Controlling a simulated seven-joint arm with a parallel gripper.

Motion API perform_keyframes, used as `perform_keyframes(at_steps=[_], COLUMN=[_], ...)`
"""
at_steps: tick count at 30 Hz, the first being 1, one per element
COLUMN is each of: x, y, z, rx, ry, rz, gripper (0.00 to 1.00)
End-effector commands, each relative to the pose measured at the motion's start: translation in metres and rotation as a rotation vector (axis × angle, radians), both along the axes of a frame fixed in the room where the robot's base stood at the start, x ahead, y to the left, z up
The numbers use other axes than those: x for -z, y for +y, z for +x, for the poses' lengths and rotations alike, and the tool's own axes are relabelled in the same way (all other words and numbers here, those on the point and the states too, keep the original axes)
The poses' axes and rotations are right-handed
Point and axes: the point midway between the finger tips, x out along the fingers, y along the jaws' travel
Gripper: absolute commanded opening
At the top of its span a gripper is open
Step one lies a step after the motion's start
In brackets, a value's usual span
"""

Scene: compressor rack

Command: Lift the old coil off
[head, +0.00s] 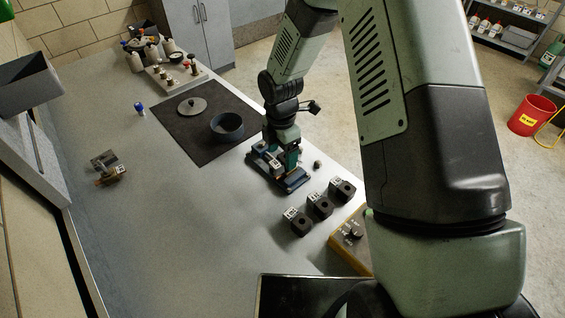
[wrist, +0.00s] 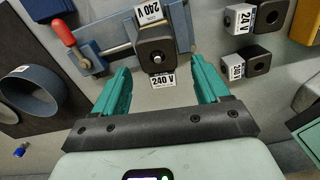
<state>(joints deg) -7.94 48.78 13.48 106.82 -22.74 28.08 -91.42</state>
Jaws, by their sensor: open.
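The old coil (wrist: 154,44) is a dark block with white 240 V labels. It sits on a blue fixture (wrist: 92,47) with a metal stem end showing through its middle. In the head view the blue fixture (head: 293,184) stands near the table's right edge, and my gripper hides part of it. My gripper (wrist: 159,66) is open, with teal fingers spread to either side of the coil's near end. Nothing is held. A red-handled lever (wrist: 65,33) is on the fixture, left of the coil. In the head view my gripper (head: 291,158) is over the fixture.
Several loose coils (head: 320,207) with white labels stand in front of the fixture; one reads 24 V. A dark mat (head: 190,130) carries a round bowl (head: 228,127) and a metal lid (head: 192,106). A yellow-edged box (head: 352,238) is at the right edge. The table's left-front is clear.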

Motion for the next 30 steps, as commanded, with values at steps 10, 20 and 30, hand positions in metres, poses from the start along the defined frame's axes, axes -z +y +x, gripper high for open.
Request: perform_keyframes(at_steps=[10, 20, 30], x=[0.030, 0.030, 0.030], y=[-0.002, -0.002, -0.002], z=[0.001, 0.001, 0.001], rx=[-0.001, -0.001, -0.001], ry=[-0.001, 0.000, -0.001], rz=[0.000, 0.000, 0.000], gripper=[0.74, 0.45, 0.11])
